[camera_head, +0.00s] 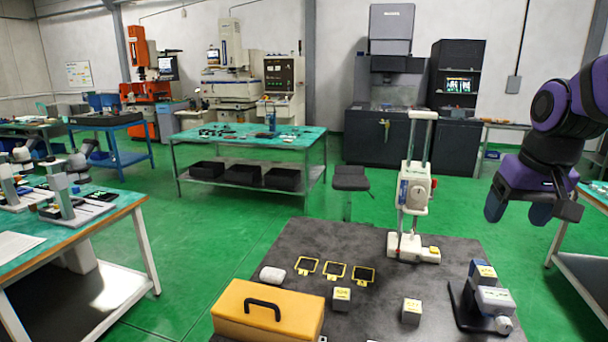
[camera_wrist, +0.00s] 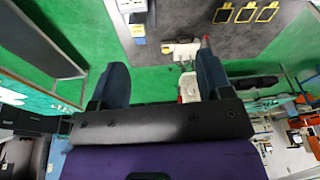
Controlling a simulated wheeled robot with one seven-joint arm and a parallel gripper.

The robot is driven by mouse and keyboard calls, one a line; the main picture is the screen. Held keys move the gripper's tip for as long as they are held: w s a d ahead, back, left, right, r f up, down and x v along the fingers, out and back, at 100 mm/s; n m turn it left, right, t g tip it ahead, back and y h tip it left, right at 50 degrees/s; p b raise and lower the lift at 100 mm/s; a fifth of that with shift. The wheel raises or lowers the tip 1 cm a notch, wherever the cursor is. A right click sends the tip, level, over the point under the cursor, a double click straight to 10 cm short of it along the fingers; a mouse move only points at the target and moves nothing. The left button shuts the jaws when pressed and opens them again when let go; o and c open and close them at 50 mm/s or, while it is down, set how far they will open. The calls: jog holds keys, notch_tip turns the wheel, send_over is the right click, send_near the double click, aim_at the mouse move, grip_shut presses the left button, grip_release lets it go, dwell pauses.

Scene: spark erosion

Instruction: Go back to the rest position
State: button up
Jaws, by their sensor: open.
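My gripper (camera_head: 519,208) hangs at the right of the head view, at the end of my purple and black arm. It is raised in the air, to the right of the dark table (camera_head: 285,243) and apart from everything on it. In the wrist view my gripper (camera_wrist: 162,88) has its two dark blue fingers spread wide, with nothing held between them. Beyond the fingers lie the green floor and the edge of the dark table, seen upside down.
On the dark table are a yellow box (camera_head: 240,318), a white stand (camera_head: 411,195), yellow-framed squares (camera_head: 335,270), grey blocks (camera_head: 411,311) and a small vise (camera_head: 494,300). A green-topped bench (camera_head: 310,139) stands behind. Green floor (camera_head: 215,240) is clear left of the table.

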jog(key=s+a+r+t, duration=0.1)
jog(key=s+a, duration=0.1)
jog(key=s, duration=0.5)
jog(key=s+a+r+n+t, duration=0.1)
jog(key=s+a+r, duration=0.1)
jog(key=s, duration=0.5)
jog(key=shift+s+a+r+n+t, duration=0.2)
jog(key=shift+s+a+n+t, duration=0.1)
jog(key=shift+a, duration=0.15)
jog(key=shift+c, duration=0.2)
dwell(0.7)
